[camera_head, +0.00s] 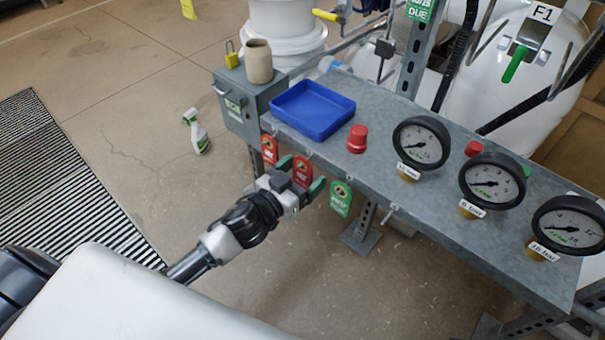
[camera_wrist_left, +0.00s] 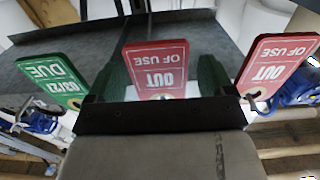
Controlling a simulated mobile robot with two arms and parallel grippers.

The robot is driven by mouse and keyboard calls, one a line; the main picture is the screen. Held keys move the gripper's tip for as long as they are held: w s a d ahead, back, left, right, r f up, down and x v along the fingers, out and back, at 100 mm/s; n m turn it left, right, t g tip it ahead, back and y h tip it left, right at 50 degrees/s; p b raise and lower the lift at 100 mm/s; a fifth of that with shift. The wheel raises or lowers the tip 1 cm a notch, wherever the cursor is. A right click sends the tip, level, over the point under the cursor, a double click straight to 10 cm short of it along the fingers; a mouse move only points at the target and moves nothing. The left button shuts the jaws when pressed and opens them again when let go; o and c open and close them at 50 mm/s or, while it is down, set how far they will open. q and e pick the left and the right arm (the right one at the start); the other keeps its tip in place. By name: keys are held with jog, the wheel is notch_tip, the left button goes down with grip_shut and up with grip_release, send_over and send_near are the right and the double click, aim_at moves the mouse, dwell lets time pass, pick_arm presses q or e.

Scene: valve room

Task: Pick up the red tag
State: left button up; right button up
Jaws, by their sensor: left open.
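A red tag (camera_head: 303,170) hangs from the front edge of the grey metal bench, between a second red tag (camera_head: 269,149) on its left and a green tag (camera_head: 341,197) on its right. My left gripper (camera_head: 300,177) is open at the middle red tag, one green-padded finger on each side. In the left wrist view that red tag (camera_wrist_left: 155,65), reading "OUT OF USE" upside down, stands between the fingers of my left gripper (camera_wrist_left: 163,80), with gaps visible. The other red tag (camera_wrist_left: 278,68) is right there and the green tag (camera_wrist_left: 52,78) left. My right gripper is not in view.
The bench (camera_head: 400,205) carries a blue tray (camera_head: 312,109), a red knob (camera_head: 357,138) and several gauges (camera_head: 421,143). A grey box (camera_head: 238,102) with a beige jar (camera_head: 258,61) is at its left end.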

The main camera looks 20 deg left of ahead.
pick_arm(q)
jog(key=shift+x, duration=1)
jog(key=c, duration=0.9)
jog(key=shift+o, duration=0.2)
jog(key=shift+r, duration=0.15)
